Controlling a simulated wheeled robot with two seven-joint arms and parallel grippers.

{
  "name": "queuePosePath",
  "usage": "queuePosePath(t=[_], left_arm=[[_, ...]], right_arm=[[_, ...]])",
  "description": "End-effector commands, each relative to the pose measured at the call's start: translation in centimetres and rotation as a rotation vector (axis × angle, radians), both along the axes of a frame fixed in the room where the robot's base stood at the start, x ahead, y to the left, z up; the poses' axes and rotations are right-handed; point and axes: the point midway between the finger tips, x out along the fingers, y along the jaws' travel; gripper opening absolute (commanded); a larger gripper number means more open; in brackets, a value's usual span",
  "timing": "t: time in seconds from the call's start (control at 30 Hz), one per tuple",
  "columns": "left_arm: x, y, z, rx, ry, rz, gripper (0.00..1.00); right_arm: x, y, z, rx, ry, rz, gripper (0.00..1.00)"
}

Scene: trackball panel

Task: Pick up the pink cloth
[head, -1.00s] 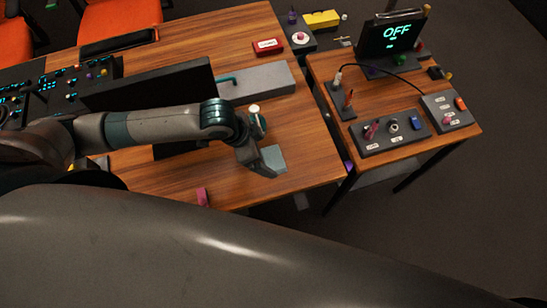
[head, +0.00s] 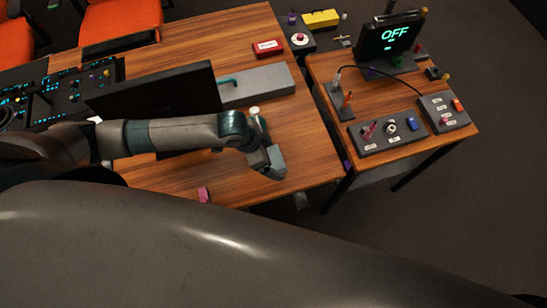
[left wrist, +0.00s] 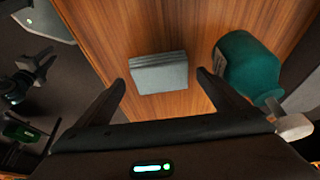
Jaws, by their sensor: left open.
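My left gripper (head: 268,163) is open over the front right part of the wooden table. In the left wrist view, a folded grey cloth-like stack (left wrist: 158,73) lies between and beyond its open fingertips (left wrist: 161,79), not gripped. In the head view, the gripper mostly hides this stack. A small pink thing (head: 203,195) is at the table's front edge, left of the gripper; I cannot tell if it is cloth. No other pink cloth shows.
A teal bottle (left wrist: 248,65) stands close to the right finger in the wrist view. A dark screen (head: 155,90) and a grey box (head: 258,84) are behind my arm. A side table with a switch panel (head: 388,135) and OFF display (head: 392,36) stands right.

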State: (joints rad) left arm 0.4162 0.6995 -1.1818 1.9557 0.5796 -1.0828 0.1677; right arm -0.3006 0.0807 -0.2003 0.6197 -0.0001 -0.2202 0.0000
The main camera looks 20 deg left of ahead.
Motion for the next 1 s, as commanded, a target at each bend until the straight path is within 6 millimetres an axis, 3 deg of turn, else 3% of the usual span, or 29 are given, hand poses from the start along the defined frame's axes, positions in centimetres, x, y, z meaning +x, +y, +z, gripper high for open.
queuePosePath(t=[0.47,0.6,0.67,1.0], left_arm=[[0.0,-0.01,-0.07,0.0,0.0,0.0,0.92],[0.0,-0.01,-0.07,0.0,0.0,0.0,0.59],[-0.01,-0.01,-0.06,0.0,0.0,0.0,0.48],[-0.04,0.06,0.0,0.0,0.0,0.0,0.48]], right_arm=[[0.05,0.4,-0.01,0.004,0.0,-0.002,0.31],[0.06,0.34,-0.01,0.004,-0.001,-0.002,0.31],[0.06,0.28,-0.01,0.004,-0.001,-0.002,0.31],[0.09,-0.11,-0.07,-0.001,-0.001,0.0,0.31]])
